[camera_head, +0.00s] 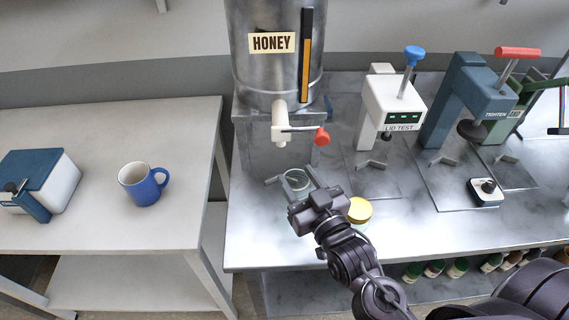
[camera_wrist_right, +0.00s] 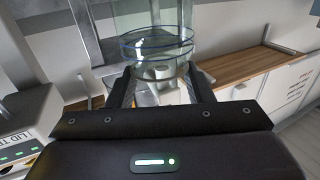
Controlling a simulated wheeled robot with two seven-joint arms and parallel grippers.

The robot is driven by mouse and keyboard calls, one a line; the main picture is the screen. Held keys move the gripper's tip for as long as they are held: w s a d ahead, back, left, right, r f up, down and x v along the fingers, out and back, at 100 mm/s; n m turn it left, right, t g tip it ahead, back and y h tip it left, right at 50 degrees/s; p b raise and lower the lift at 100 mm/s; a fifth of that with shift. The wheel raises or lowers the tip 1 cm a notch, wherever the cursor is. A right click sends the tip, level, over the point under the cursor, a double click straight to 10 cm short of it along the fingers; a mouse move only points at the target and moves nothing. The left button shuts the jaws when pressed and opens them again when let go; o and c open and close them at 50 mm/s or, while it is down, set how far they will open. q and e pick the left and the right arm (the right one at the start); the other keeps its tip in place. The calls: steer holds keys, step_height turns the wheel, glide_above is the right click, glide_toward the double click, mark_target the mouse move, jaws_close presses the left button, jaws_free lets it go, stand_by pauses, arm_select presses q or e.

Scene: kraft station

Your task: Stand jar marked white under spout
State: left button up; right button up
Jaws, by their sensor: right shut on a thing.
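A clear glass jar (camera_head: 298,179) is between the fingers of my right gripper (camera_head: 291,185), below and a little in front of the white spout (camera_head: 280,122) of the steel honey tank (camera_head: 258,75). In the right wrist view, my right gripper (camera_wrist_right: 160,90) is shut on the jar (camera_wrist_right: 158,45), which has a thin blue line around it. I cannot make out a white mark on it. Whether its base touches the bench is hidden. The spout has a red-knobbed lever (camera_head: 321,136). My left gripper is not in view.
A gold-lidded jar (camera_head: 360,210) stands just right of my right gripper. The lid test press (camera_head: 394,105) and the blue tighten press (camera_head: 464,100) stand further right. A blue mug (camera_head: 146,187) and a blue-lidded box (camera_head: 40,180) are on the left table. The front bench is largely clear.

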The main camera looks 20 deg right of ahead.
mark_target(290, 180)
steer(key=w+p, duration=0.1)
steer(key=w, duration=0.1)
steer(key=w+f, duration=0.1)
steer(key=w, duration=0.2)
steer(key=w+a+f+p, duration=0.1)
steer(key=w, duration=0.1)
steer(key=shift+w+f+p, duration=0.15)
steer(key=shift+f+p, duration=0.1)
steer(key=shift+p, duration=0.1)
steer(key=shift+f, duration=0.5)
steer(key=shift+f, duration=0.1)
steer(key=shift+f+b, duration=0.3)
steer(key=shift+f, duration=0.2)
